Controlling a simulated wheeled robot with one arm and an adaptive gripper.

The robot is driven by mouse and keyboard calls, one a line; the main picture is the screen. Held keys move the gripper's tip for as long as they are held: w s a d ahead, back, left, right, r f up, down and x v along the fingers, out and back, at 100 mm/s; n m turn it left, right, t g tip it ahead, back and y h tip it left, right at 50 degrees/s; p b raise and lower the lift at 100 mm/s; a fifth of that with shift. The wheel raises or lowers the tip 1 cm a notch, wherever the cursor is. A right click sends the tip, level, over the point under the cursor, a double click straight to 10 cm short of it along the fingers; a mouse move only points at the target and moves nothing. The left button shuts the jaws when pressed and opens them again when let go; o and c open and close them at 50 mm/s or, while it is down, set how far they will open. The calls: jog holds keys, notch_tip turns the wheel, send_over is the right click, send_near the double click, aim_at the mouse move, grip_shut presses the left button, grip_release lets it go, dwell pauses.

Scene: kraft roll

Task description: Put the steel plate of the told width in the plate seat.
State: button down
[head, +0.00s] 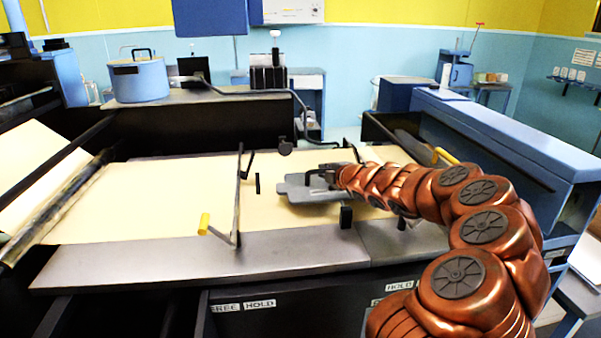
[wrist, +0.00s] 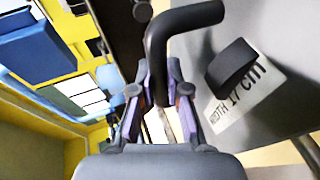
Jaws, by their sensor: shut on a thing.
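The steel plate (head: 330,197) is a flat grey piece with a black handle. In the head view it is over the cream paper near the bench middle. In the wrist view the plate (wrist: 210,50) fills the right side, tilted in the picture, with a white label (wrist: 240,95) reading "WIDTH 17 cm". My gripper (head: 338,178) is at the plate's black handle. In the wrist view my gripper (wrist: 160,103) is shut on this bent black handle (wrist: 160,45). I cannot tell whether the plate touches the paper, nor make out the plate seat.
Cream kraft paper (head: 100,205) crosses the bench. A lever with a yellow grip (head: 204,224) stands left of the plate; black posts (head: 346,217) stand near it. A blue pot (head: 140,80) stands behind.

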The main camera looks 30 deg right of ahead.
jog(key=p+x, duration=0.1)
jog(key=x, duration=0.2)
jog(key=r+p+x, duration=0.1)
jog(key=x, duration=0.3)
jog(key=r+p+x, duration=0.1)
jog(key=x, duration=0.3)
jog(key=shift+w+r+p, duration=0.2)
jog(key=shift+w+p, duration=0.15)
jog(key=shift+w, duration=0.25)
jog(key=shift+w+d+p, duration=0.2)
jog(key=shift+w+p, duration=0.1)
jog(key=shift+w, duration=0.4)
jog(key=shift+w+f, duration=0.1)
jog(key=shift+w, duration=0.45)
jog(key=shift+f+p, duration=0.35)
jog(key=shift+f, duration=1.5)
jog(key=c, duration=1.2)
grip_release()
jog(key=shift+o, duration=0.2)
jog(key=shift+s, duration=0.1)
